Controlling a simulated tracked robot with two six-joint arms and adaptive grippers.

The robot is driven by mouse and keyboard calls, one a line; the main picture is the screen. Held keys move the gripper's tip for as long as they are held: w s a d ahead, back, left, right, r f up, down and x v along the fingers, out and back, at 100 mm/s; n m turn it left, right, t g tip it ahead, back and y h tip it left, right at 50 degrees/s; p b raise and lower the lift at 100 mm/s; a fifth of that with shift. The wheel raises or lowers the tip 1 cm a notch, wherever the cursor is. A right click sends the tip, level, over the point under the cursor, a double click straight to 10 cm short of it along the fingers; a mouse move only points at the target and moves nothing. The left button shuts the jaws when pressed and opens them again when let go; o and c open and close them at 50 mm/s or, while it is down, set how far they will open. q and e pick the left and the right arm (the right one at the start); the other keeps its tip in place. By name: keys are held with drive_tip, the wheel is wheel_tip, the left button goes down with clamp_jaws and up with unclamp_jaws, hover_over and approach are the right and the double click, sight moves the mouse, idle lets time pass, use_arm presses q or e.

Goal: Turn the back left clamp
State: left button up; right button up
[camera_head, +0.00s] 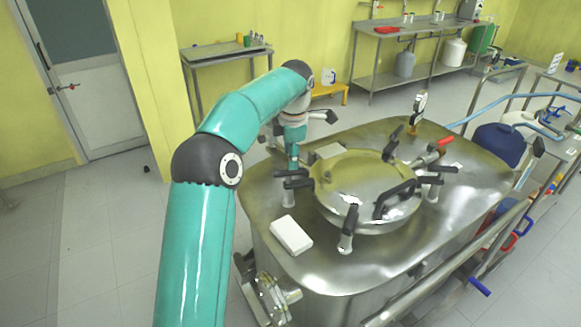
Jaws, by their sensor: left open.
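The reactor's round steel lid (365,188) sits on the tank top and has several black-handled clamps around its rim. The back left clamp (290,184) is at the lid's left side, with dark bars across a short silver post. My left gripper (293,162) reaches down just above this clamp, open. Its fingers are small and partly merge with the clamp, so I cannot tell whether they touch it. Other clamps are at the front (347,235), the right (433,186) and the back right (391,146). My right gripper is out of view.
A white block (291,235) lies on the tank top (345,272), left of the lid. A pressure gauge (419,104) and a red-handled valve (440,146) stand behind the lid. A metal railing (450,280) runs along the right front.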

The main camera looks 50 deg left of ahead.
use_arm(q)
drive_tip(key=shift+v, duration=2.4)
drive_tip(key=shift+f, duration=0.1)
